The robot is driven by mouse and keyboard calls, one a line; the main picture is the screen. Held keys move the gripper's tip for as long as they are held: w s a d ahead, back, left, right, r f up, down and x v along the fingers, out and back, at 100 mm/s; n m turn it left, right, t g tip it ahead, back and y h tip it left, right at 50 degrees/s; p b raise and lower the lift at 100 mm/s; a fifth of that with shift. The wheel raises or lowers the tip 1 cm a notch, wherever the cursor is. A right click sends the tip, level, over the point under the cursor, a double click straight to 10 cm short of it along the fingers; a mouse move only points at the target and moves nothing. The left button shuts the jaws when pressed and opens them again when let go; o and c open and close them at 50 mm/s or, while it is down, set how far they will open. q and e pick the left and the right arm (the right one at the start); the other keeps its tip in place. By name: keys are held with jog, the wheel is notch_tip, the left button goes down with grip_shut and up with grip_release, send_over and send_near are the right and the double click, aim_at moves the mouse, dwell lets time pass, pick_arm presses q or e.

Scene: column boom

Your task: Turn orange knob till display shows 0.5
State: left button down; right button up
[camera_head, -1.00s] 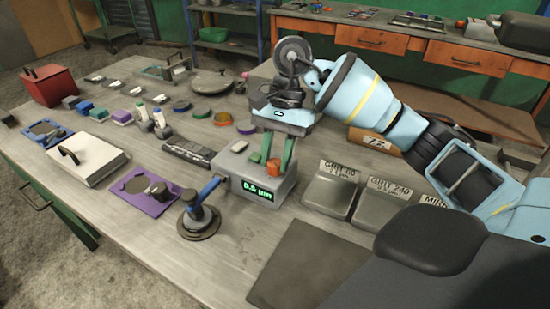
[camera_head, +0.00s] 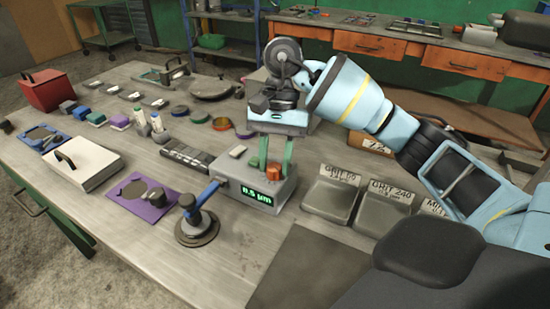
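The grey control box (camera_head: 232,178) stands on the bench, and its display (camera_head: 257,194) reads "0.5 µm" in green digits. The orange knob (camera_head: 273,173) is on top of the box, near a green button (camera_head: 253,161). My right gripper (camera_head: 275,170) points down over the box from above. Its two green fingers are apart, one on each side of the knob, with a small gap visible at the right finger. The gripper looks open. My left gripper is not in view.
A blue-handled lever on a round base (camera_head: 196,226) stands in front of the box. A purple mat (camera_head: 147,202) lies to the left. Grit-labelled trays (camera_head: 330,197) are to the right. A dark mat (camera_head: 300,265) lies in front.

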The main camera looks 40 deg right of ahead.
jog(key=o, duration=0.3)
jog(key=shift+o, duration=0.2)
jog(key=p+v, duration=0.1)
jog(key=v, duration=0.7)
jog(key=shift+p, duration=0.35)
jog(key=shift+f, duration=0.1)
